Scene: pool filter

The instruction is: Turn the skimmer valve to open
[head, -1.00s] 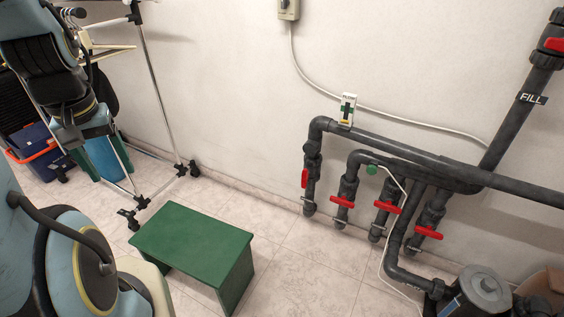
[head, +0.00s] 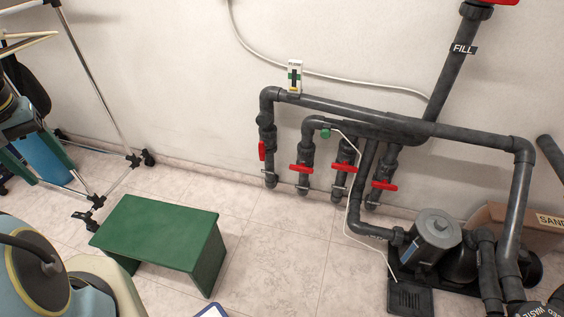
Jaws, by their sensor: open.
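Several valves with red handles sit on dark grey pipes along the wall. The leftmost handle (head: 262,150) stands upright, in line with its pipe. The second handle (head: 302,169), the third handle (head: 345,167) and the fourth handle (head: 384,185) lie across their pipes. Another red handle (head: 492,2) is cut by the top edge on the pipe marked FILL. I see no readable skimmer label, so I cannot tell which valve is the skimmer's. My gripper does not show; only part of my arm is at the left edge, far from the valves.
A green step stool (head: 155,232) stands on the floor in front of the pipes. A pump (head: 435,232) stands at the right. A thin white cable hangs before the valves. A wheeled metal rack (head: 90,100) is at the left. The tiles between stool and pump are clear.

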